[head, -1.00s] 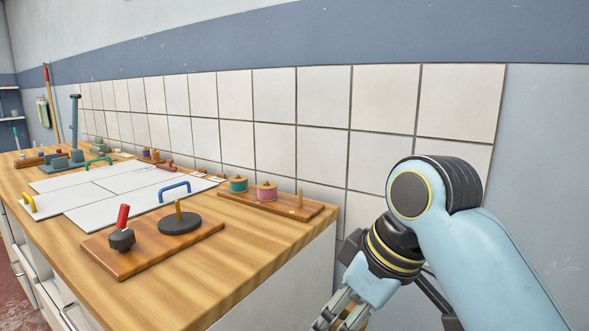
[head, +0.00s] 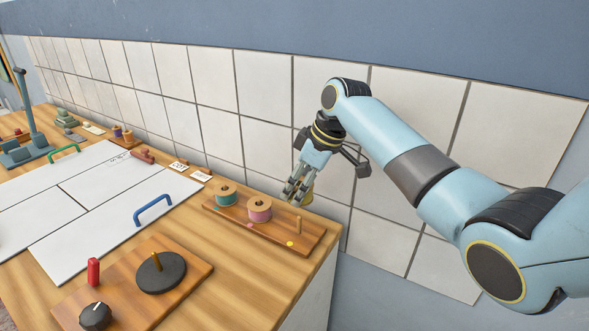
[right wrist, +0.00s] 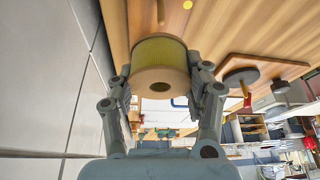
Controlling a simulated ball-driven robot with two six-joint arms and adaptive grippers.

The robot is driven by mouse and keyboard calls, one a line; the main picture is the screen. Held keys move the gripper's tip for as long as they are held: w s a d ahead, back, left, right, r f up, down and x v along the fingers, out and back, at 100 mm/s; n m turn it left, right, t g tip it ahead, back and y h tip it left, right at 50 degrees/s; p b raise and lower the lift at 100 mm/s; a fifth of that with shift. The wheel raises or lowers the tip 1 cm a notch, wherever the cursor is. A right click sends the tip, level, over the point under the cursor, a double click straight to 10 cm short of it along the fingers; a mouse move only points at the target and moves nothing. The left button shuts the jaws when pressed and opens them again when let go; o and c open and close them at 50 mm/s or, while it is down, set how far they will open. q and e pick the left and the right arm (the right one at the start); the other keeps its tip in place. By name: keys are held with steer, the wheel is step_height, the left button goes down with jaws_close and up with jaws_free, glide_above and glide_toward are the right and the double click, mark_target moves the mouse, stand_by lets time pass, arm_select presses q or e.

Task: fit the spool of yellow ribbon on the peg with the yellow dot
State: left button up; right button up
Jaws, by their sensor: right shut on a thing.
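The spool of yellow ribbon (right wrist: 158,53) is between the fingers of my right gripper (right wrist: 163,82), which is shut on it. In the head view the gripper (head: 297,190) partly hides the spool (head: 309,191), held behind the spool board near the wall. The peg with the yellow dot (head: 298,225) is bare wood at the board's right end, its dot (head: 290,243) beside its foot. In the right wrist view the peg (right wrist: 161,12) shows just beyond the spool, and the dot (right wrist: 187,5) to its right. The spool is off the peg. My left gripper is out of view.
The wooden spool board (head: 318,241) also bears a teal spool (head: 226,195) and a pink spool (head: 260,209) close to the bare peg. A board with a black disc (head: 161,272) stands in front. The tiled wall (head: 265,150) is close behind.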

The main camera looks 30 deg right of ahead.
mark_target(299, 217)
steer(key=shift+s+a, duration=0.1)
steer(key=shift+s, duration=0.1)
steer(key=shift+p, duration=0.45)
steer(key=shift+f+b, duration=0.3)
steer(key=shift+f, duration=0.15)
steer(key=shift+f+b, duration=0.7)
steer(key=shift+f, duration=0.85)
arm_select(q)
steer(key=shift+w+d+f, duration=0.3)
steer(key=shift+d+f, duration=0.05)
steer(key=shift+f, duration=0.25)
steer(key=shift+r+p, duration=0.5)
arm_select(e)
steer(key=shift+f, duration=0.15)
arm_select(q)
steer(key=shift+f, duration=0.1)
arm_select(e)
steer(key=shift+f, duration=0.15)
arm_select(q)
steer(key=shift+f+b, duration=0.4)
steer(key=shift+b, duration=0.1)
arm_select(e)
steer(key=shift+f, duration=0.75)
